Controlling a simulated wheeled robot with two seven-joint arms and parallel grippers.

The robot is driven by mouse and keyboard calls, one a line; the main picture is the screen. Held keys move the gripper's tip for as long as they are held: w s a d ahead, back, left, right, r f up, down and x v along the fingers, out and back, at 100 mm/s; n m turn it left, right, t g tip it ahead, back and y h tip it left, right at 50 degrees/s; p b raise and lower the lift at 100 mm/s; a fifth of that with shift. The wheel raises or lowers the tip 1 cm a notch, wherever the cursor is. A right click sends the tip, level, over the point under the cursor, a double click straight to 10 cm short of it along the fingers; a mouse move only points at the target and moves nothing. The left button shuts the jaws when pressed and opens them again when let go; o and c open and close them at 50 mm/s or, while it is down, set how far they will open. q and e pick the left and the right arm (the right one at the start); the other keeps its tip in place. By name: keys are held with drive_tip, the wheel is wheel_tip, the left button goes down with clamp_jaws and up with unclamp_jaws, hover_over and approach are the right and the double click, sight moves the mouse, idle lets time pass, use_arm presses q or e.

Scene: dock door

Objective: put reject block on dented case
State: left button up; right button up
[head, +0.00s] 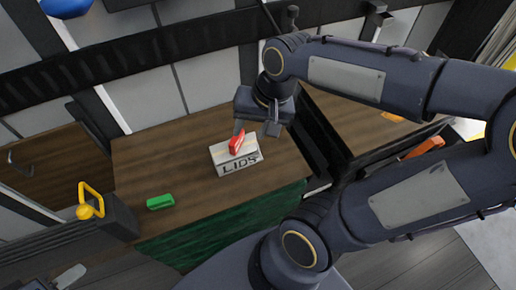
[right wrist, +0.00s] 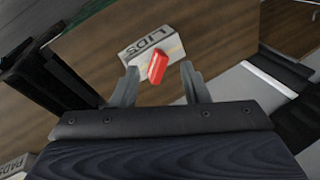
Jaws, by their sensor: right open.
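A red block (head: 237,142) lies on top of a pale case marked LIDS (head: 236,160) on the brown wooden surface. In the right wrist view the red block (right wrist: 157,66) sits tilted across the LIDS case (right wrist: 135,53), near its edge. I cannot make out a dent in the case. My right gripper (head: 256,130) is open, its fingertips just beyond the block; in the right wrist view its two fingers (right wrist: 160,82) stand apart on either side of the block, touching neither side visibly. Part of my left gripper (head: 66,277) shows at the bottom left corner; its jaws are mostly cut off.
A green block (head: 160,202) lies on the wooden surface (head: 140,160) to the left. A yellow looped handle (head: 90,200) stands at the far left. An orange item (head: 425,148) shows behind my right arm. Another case marked PADS (right wrist: 14,166) shows at the wrist view's lower left.

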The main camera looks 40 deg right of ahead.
drive_tip(key=s+a+n+t+y, duration=0.1)
drive_tip(key=s+a+n+t, duration=0.1)
drive_tip(key=s+n, duration=0.3)
drive_tip(key=shift+s+a+t, duration=0.4)
drive_tip(key=shift+s+a, duration=0.15)
drive_tip(key=shift+s, duration=0.65)
